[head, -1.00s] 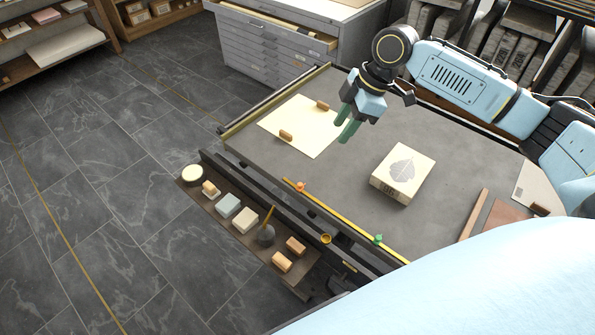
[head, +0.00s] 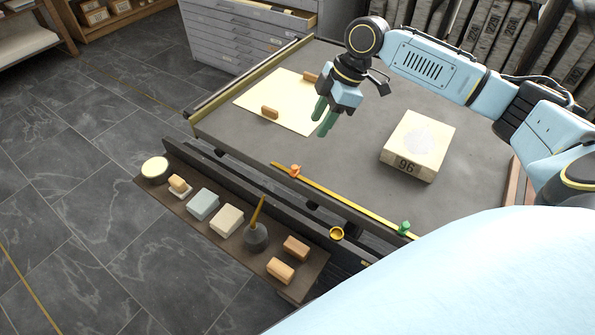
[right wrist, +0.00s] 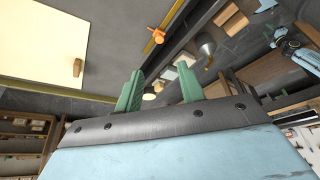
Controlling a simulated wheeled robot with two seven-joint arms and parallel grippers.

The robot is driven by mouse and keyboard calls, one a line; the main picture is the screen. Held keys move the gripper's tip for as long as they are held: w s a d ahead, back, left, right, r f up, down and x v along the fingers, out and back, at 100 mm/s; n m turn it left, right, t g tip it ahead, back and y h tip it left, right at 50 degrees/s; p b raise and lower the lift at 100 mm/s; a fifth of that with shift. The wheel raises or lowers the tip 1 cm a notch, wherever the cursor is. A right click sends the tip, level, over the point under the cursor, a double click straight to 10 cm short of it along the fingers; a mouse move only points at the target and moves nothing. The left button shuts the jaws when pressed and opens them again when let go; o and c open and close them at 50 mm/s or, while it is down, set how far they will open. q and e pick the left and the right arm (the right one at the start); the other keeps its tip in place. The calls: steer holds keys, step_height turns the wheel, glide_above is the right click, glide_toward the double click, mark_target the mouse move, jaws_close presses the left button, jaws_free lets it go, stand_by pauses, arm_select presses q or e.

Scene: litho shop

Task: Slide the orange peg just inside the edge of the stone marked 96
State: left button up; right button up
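The orange peg (head: 295,170) sits on the yellow rail (head: 340,199) along the near edge of the press bed; it also shows in the right wrist view (right wrist: 158,36). The stone marked 96 (head: 418,146) lies on the bed to the right, its number on the near side and a faint grey drawing on top. My right gripper (head: 322,117) has green fingers and is above the bed, left of the stone and up and right of the peg in the head view. In the right wrist view its fingers (right wrist: 158,90) are apart with nothing between them.
A green peg (head: 404,228) sits at the rail's right end. A cream sheet (head: 290,88) with wooden blocks lies at the bed's far left. A side shelf (head: 150,181) holds several blocks and a grey pot (head: 256,238). The bed between peg and stone is clear.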

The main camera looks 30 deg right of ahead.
steer(key=f, duration=0.1)
steer(key=b, duration=0.3)
glide_toward(295, 167)
steer(key=x, duration=0.6)
arm_select(q)
steer(key=w, duration=0.7)
steer(key=shift+w+d+t, duration=0.2)
steer(key=shift+t, duration=0.1)
arm_select(e)
steer(key=shift+x, duration=0.8)
jaws_close()
